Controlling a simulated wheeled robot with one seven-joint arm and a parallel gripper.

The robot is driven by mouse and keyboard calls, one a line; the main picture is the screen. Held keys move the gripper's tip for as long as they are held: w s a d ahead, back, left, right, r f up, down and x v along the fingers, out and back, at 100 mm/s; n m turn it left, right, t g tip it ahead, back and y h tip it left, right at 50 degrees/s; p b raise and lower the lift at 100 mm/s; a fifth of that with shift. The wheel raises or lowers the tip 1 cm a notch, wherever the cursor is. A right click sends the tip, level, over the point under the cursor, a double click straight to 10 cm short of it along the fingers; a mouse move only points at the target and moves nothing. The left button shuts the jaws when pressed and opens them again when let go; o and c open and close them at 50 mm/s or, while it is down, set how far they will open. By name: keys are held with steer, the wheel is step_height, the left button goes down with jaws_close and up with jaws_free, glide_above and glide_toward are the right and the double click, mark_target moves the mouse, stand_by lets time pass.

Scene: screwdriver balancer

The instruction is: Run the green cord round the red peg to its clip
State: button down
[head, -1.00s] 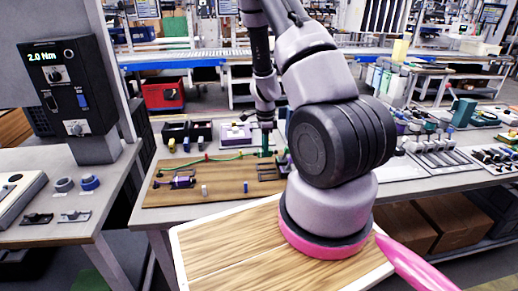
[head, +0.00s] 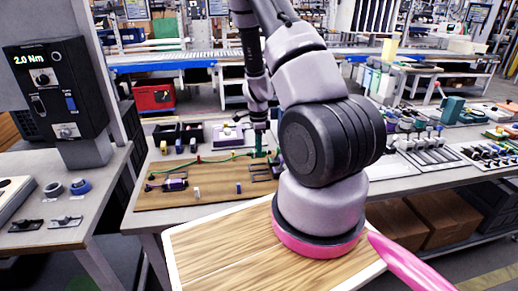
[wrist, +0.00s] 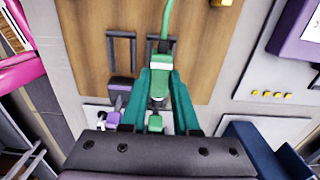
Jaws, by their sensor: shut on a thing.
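The wooden board (head: 215,200) lies on the bench at centre left of the head view. The green cord (head: 225,157) runs across its back part, past a small red peg (head: 198,159), toward my gripper (head: 261,146). Whether the cord bears on the peg is too small to tell. In the wrist view my gripper (wrist: 160,100) has teal fingers shut on the green cord's end piece (wrist: 158,88), over the board's edge area. The cord (wrist: 165,25) leads away from it toward the top. I cannot make out the green cord's clip for certain.
A purple part (head: 175,184) and a small white peg (head: 196,192) sit on the board. Dark bracket-like frames (wrist: 121,48) stand beside the cord in the wrist view. A purple block (wrist: 121,88) is left of the fingers. Dark bins (head: 190,133) stand behind the board.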

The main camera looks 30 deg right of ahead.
steer(key=shift+f, duration=0.15)
stand_by(0.3)
steer(key=shift+f, duration=1.75)
steer(key=shift+f, duration=0.6)
steer(key=c, duration=0.6)
jaws_free()
step_height(320, 180, up, 11)
steer(key=shift+f, duration=0.1)
